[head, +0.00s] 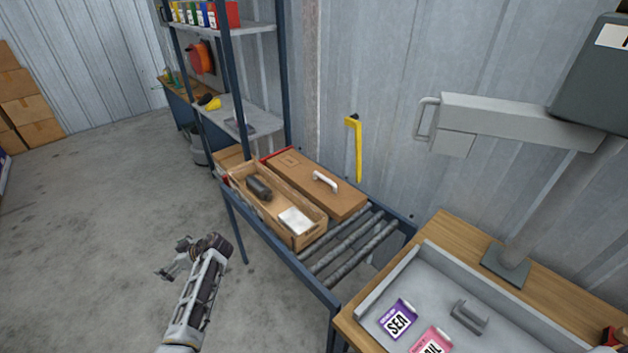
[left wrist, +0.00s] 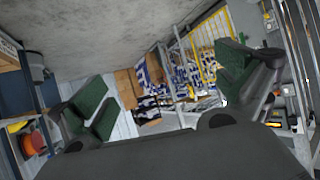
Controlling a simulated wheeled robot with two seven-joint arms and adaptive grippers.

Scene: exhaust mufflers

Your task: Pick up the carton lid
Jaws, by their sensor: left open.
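The carton lid appears to be the flat brown cardboard piece (head: 300,172) with a white handle (head: 325,181) on top. It lies on the roller conveyor against the wall, just behind the open carton (head: 310,236). The carton holds a dark muffler (head: 258,188) and a white item (head: 295,220). My left gripper (head: 176,259) is open and empty over the floor, left of the conveyor and well apart from the lid. Its spread green-padded fingers show in the left wrist view (left wrist: 165,90), with nothing between them. My right gripper is not in view.
A blue-framed shelf (head: 238,118) stands at the conveyor's far end. Bare rollers (head: 345,243) lie nearer. A wooden bench (head: 455,231) with a grey tray (head: 427,266) and purple and pink cards is at right. A grey machine arm (head: 520,118) overhangs it.

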